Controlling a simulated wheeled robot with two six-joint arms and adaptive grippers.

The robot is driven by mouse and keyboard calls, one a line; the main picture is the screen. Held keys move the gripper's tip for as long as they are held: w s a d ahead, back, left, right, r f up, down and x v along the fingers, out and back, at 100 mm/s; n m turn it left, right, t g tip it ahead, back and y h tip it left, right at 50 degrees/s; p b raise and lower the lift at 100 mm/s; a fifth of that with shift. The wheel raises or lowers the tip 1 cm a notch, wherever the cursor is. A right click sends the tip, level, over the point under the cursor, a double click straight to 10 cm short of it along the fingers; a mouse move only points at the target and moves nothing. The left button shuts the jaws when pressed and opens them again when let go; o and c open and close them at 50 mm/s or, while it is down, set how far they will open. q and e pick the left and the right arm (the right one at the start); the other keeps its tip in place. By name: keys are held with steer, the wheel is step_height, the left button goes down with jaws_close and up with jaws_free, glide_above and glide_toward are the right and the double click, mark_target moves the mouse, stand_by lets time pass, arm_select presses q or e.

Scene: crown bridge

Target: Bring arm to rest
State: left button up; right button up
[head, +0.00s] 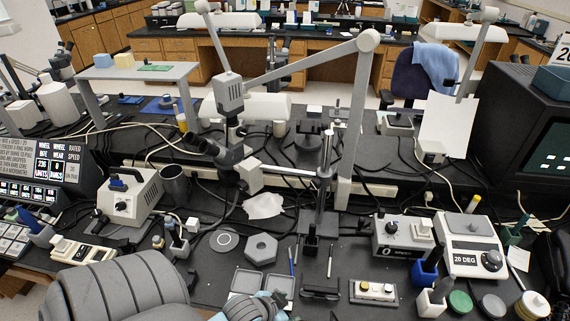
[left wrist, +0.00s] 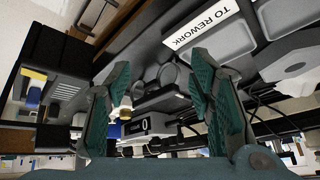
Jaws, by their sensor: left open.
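My left gripper (left wrist: 160,65) shows in the left wrist view. Its two teal fingers stand wide apart and nothing is held between them. Beyond the fingers are the bench equipment and a white TO REWORK label (left wrist: 203,27) beside a grey tray. In the head view a large grey link of my arm fills the bottom left, and a smaller grey part shows at the bottom centre; the gripper's fingers cannot be made out there. My right gripper is in neither view.
A grey hexagonal block (head: 262,249), a round disc (head: 224,240) and a shallow grey tray (head: 248,280) lie near the arm. A white handpiece unit (head: 129,197), a microscope on a stand (head: 216,150) and a dial box (head: 471,250) crowd the dark bench. Cables run across it.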

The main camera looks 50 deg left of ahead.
arm_select(q)
steer(key=shift+s, duration=0.1)
stand_by(0.5)
steer(key=s+d+r+g, duration=0.2)
steer(key=s+r+g, duration=0.1)
steer(key=s+r, duration=0.4)
step_height(320, 180, down, 20)
steer(key=s+a+n+g+b, duration=0.1)
steer(key=s+a, duration=0.1)
steer(key=s+f+g+b, duration=0.1)
steer(key=s+f, duration=1.2)
steer(key=f, duration=0.1)
steer(key=shift+s+y, duration=0.3)
steer(key=shift+s, duration=0.1)
